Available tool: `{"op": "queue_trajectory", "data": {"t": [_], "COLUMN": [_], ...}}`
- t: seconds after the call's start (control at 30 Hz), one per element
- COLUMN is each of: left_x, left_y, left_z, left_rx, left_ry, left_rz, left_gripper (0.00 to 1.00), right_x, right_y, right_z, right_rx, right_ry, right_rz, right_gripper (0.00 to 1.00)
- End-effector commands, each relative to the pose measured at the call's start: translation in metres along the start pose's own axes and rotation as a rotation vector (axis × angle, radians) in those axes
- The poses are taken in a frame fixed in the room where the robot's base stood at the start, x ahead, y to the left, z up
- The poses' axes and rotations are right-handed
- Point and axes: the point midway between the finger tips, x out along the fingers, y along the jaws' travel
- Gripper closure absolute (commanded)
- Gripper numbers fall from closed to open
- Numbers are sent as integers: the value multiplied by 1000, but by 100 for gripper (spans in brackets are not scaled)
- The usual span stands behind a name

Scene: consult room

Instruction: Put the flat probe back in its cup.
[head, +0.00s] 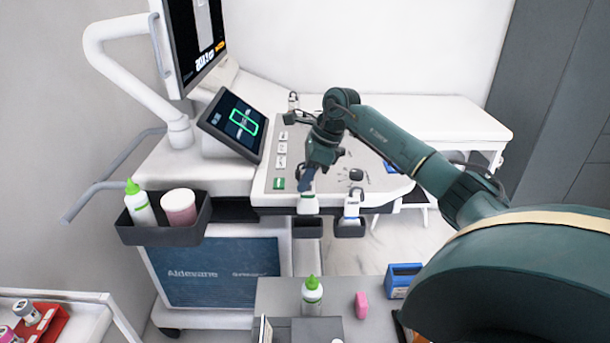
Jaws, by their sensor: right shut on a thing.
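The probe hangs just above a dark cup (308,229) on the console's front edge. From this angle I cannot tell whether its lower end is inside the cup. A second dark cup (350,230) to the right holds another white probe (352,207) with a blue mark. My left gripper is not in view.
The console panel (268,190) and a tilted touch screen (233,125) lie behind and left. A side bin (165,234) holds a green-capped bottle and a pink-and-white tub. A nearer grey surface (283,292) carries a bottle, a pink item and a blue box.

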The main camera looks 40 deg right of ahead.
Motion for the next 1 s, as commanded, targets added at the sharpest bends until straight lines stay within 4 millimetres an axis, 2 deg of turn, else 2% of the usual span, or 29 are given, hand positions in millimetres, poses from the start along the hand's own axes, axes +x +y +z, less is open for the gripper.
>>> {"op": "queue_trajectory", "data": {"t": [0.03, 0.6, 1.0], "left_x": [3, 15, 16], "left_y": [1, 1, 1], "left_z": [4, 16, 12], "left_rx": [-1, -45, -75], "left_ry": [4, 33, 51], "left_rz": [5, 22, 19], "left_gripper": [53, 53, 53], "right_x": [7, 48, 58], "right_y": [0, 0, 0], "right_z": [-2, -20, -24], "right_rx": [0, 0, 0], "right_ry": [-2, 0, -1], "right_rz": [0, -1, -1], "right_gripper": [96, 96, 96]}}
